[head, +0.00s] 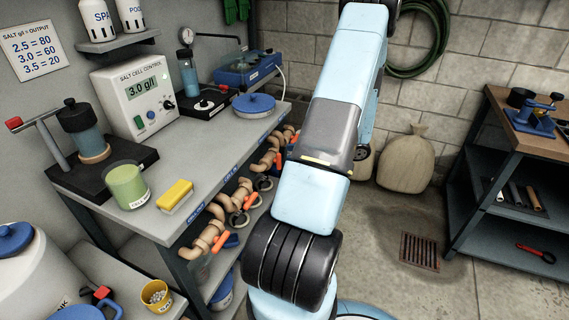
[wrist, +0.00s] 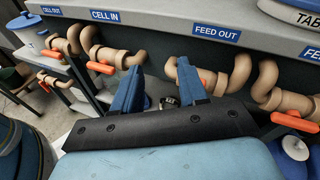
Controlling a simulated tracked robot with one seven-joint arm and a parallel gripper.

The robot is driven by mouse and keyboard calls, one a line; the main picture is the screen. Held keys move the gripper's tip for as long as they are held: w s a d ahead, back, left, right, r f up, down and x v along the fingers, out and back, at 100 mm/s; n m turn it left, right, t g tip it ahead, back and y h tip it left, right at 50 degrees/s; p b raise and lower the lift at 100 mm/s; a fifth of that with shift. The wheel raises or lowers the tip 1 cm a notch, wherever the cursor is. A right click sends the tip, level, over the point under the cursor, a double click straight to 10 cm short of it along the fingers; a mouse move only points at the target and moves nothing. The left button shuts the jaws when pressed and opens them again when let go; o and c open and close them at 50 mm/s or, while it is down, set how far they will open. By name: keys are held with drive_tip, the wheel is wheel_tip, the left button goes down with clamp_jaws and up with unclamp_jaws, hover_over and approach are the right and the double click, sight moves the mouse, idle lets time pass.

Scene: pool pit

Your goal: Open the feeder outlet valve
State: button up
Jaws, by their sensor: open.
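The feeder outlet valve sits under the blue FEED OUT label (wrist: 217,32) in the wrist view, on a tan pipe loop (wrist: 240,75). Its orange handle (wrist: 208,81) lies roughly along the pipe and is partly covered by my right-hand finger. My gripper (wrist: 158,73) is open, with two blue fingers well apart, just in front of the piping. Nothing is held between them; one pipe end shows past the gap. I cannot tell whether the right-hand finger touches the handle. In the head view my arm hides the gripper.
Similar orange handles sit close on both sides: the CELL IN handle (wrist: 101,67) at left and another handle (wrist: 295,122) at right. The bench edge (wrist: 150,20) overhangs the pipes. A workbench (head: 540,140) stands at right; bare floor with a drain grate (head: 419,251) lies between.

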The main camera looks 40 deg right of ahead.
sight(280, 162)
drive_tip(key=s+d+f+m+t+h, duration=0.45)
drive_tip(key=s+d+f+m, duration=0.2)
drive_tip(key=f, duration=0.25)
drive_tip(key=x, duration=1.4)
drive_tip(key=shift+d+r, duration=0.35)
drive_tip(key=shift+r, duration=0.05)
drive_tip(key=shift+w+t, duration=0.15)
drive_tip(key=shift+t, duration=0.1)
drive_tip(key=shift+c, duration=0.2)
clamp_jaws()
drive_tip(key=shift+a, duration=0.25)
drive_tip(key=shift+d, duration=0.15)
